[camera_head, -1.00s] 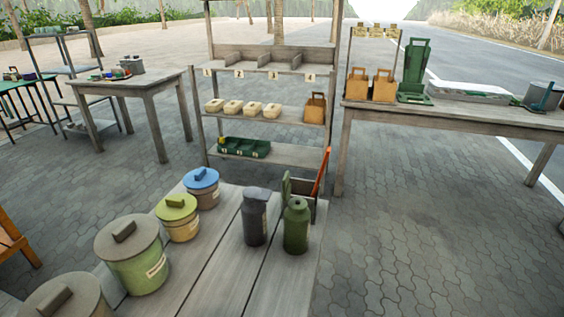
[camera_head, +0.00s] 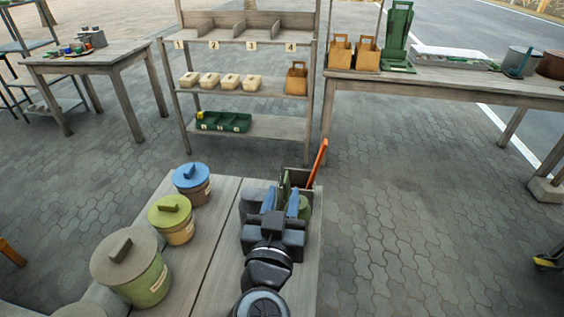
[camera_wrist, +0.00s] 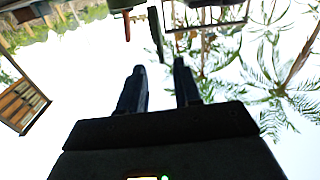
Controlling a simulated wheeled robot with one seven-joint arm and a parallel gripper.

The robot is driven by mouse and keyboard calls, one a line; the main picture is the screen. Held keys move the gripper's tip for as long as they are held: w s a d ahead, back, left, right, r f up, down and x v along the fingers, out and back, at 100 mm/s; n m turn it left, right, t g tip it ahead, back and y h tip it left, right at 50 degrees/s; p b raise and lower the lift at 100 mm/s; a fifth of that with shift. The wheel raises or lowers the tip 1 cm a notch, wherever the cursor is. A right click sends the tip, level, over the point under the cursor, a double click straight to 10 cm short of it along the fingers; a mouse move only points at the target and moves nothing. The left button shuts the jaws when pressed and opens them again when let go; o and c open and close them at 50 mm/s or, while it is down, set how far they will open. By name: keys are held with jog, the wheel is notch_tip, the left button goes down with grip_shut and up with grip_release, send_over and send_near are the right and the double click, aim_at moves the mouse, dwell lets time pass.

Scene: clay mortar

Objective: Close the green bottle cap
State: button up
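The green bottle (camera_head: 305,207) stands on the near wooden table, mostly hidden behind my gripper in the head view. Its green cap (camera_head: 285,182) stands up, swung open, just beyond my fingertips. In the wrist view the cap looks like a thin dark upright disc seen edge-on (camera_wrist: 156,34). My gripper (camera_head: 281,198) is over the table in front of the bottle. In the wrist view its two fingers (camera_wrist: 159,68) are apart with only bright background between them. The cap appears past the tips; whether anything touches it I cannot tell.
A dark bottle (camera_head: 254,195) stands close left of my gripper, partly hidden. Lidded pots with blue (camera_head: 191,176), yellow-green (camera_head: 170,210) and grey (camera_head: 123,256) lids line the table's left. A box with an orange-red handle (camera_head: 318,162) stands behind the bottle.

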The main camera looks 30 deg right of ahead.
aim_at(285, 182)
jog(key=x, duration=0.8)
jog(key=shift+a, duration=0.15)
jog(key=shift+c, duration=0.2)
grip_shut()
